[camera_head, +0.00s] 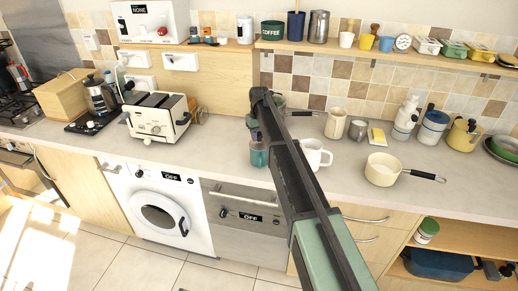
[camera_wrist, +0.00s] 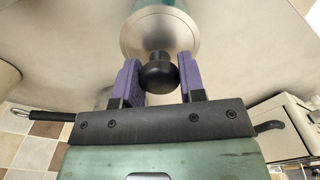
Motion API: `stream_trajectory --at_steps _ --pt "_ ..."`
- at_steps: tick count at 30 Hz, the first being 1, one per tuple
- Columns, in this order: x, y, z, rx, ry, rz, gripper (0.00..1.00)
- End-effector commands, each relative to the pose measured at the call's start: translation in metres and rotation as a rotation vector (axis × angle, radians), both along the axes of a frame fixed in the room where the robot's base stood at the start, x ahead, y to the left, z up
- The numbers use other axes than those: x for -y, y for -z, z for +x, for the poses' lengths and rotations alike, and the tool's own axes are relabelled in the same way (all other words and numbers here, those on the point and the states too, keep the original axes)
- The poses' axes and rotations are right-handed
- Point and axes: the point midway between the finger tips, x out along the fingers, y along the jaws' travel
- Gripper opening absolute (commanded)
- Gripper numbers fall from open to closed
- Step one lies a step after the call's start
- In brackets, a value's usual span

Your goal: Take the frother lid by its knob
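The frother lid (camera_wrist: 160,32) is a pale metallic disc with a round black knob (camera_wrist: 160,74), seen close in the wrist view. My gripper (camera_wrist: 160,72) has its two purple fingers on either side of the knob. The fingers look open, with narrow gaps beside the knob. In the head view my gripper (camera_head: 255,135) is above a teal vessel (camera_head: 259,157), apparently the frother, on the counter. The lid and knob are mostly hidden there by my arm and gripper.
A white mug (camera_head: 314,153) stands just right of my arm, with a saucepan (camera_head: 384,169) farther right. A toaster (camera_head: 158,117) stands to the left. A shelf (camera_head: 345,49) with cups and tins hangs above. The counter between toaster and vessel is clear.

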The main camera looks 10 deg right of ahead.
Motion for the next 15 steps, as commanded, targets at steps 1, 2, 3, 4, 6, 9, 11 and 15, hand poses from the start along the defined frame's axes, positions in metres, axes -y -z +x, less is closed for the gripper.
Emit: stream_trajectory --at_steps 1,2,3,4,6,9,11,15 --pt "0.0000 0.0000 0.0000 0.000 0.000 0.000 0.29" --pt "0.0000 0.0000 0.0000 0.000 0.000 0.000 0.24" --pt "0.0000 0.0000 0.0000 0.000 0.000 0.000 0.18" --pt "0.0000 0.0000 0.0000 0.000 0.000 0.000 0.13" --pt "0.0000 0.0000 0.0000 0.000 0.000 0.000 0.29" --pt "0.0000 0.0000 0.0000 0.000 0.000 0.000 0.14" --pt "0.0000 0.0001 0.0000 0.000 0.000 0.000 0.05" --pt "0.0000 -0.0016 -0.0001 0.000 0.000 0.000 0.00"
